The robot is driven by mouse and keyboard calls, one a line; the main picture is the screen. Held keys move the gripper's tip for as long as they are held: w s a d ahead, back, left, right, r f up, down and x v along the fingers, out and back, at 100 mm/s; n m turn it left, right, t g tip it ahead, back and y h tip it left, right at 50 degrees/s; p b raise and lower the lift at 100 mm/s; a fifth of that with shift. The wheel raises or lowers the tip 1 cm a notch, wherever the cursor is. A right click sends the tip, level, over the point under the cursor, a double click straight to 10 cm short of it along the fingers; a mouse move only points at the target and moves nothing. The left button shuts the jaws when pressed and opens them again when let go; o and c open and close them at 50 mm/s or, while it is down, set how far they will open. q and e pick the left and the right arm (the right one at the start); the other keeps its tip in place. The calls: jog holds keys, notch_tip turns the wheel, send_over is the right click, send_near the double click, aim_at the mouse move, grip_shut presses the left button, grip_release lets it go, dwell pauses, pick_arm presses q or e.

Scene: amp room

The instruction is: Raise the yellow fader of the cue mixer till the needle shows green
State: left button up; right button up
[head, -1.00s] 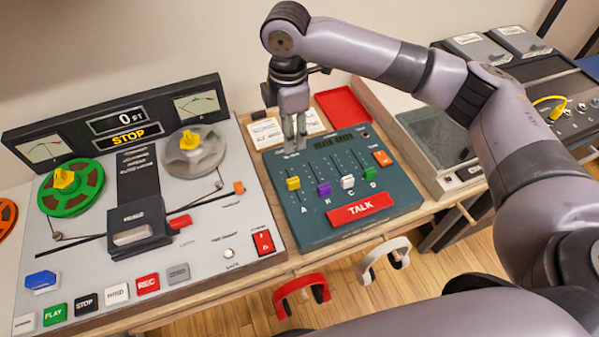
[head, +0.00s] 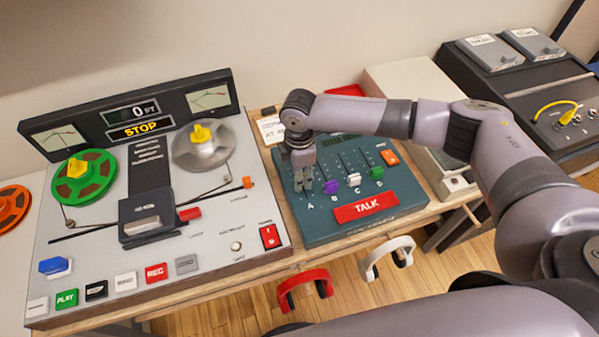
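The cue mixer (head: 335,223) is a dark teal box with lettered fader slots A to D and a red TALK bar (head: 366,207). My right gripper (head: 303,186) points down over slot A at the mixer's left side. It hides the yellow fader, and I cannot tell whether its fingers hold it. The purple fader (head: 328,181), white fader (head: 354,180) and green fader (head: 377,173) show beside it. A small dark display on the mixer is partly covered by my arm. Two needle meters, left (head: 58,139) and right (head: 209,99), sit on the tape machine. My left gripper is out of view.
The tape machine (head: 215,235), with a green reel (head: 99,175) and clear reel (head: 225,147), stands left. Red headphones (head: 305,287) and white headphones (head: 387,256) hang at the front edge. A patch unit with a yellow cable (head: 556,110) stands right.

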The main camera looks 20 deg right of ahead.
jog(key=shift+c, duration=0.5)
grip_shut()
dwell(0.5)
